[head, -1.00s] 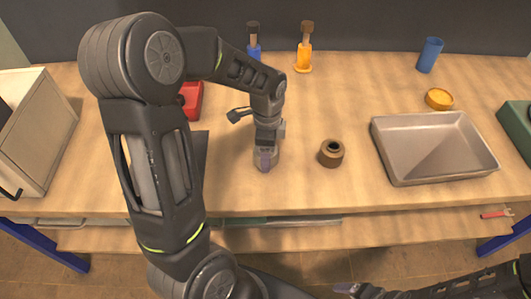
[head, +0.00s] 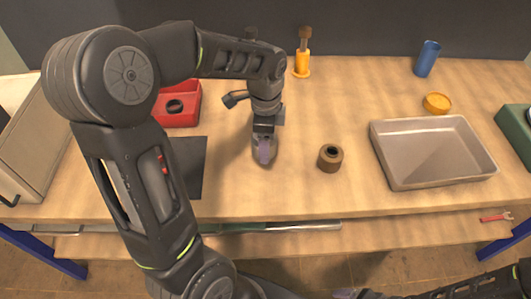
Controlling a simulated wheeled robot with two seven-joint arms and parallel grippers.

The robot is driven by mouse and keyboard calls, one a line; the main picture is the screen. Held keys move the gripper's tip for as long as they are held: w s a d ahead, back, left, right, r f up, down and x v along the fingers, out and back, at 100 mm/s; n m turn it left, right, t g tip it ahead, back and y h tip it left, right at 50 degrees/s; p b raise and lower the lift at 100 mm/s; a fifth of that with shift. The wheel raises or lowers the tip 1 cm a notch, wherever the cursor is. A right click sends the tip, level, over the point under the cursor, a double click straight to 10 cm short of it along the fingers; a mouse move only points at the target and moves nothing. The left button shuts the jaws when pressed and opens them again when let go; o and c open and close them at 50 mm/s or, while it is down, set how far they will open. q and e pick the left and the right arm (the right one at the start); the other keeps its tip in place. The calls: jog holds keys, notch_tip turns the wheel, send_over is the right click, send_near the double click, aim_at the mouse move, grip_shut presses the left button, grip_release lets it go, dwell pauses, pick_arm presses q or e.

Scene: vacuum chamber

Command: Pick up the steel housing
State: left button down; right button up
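My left gripper (head: 264,150) points down over the middle of the table. A grey, rounded metal piece, which I take to be the steel housing (head: 257,158), sits at its fingertips. The fingers appear closed on the housing and cover much of it. Its clearance above the table is hard to judge. My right arm lies dark along the bottom right edge, and its gripper end (head: 348,293) is too dim and cut off to read.
A dark brown ring-shaped part (head: 330,158) stands right of the housing. A metal tray (head: 384,166) lies farther right, with a yellow dish (head: 437,103) behind it. A red bin (head: 183,115) and a dark mat (head: 190,170) are left. A yellow-based tool (head: 302,64) stands at the back.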

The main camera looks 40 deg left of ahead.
pick_arm(q)
notch_tip(320, 180, up, 4)
jog(key=shift+f, duration=0.15)
jog(key=shift+a, duration=0.1)
dwell(0.5)
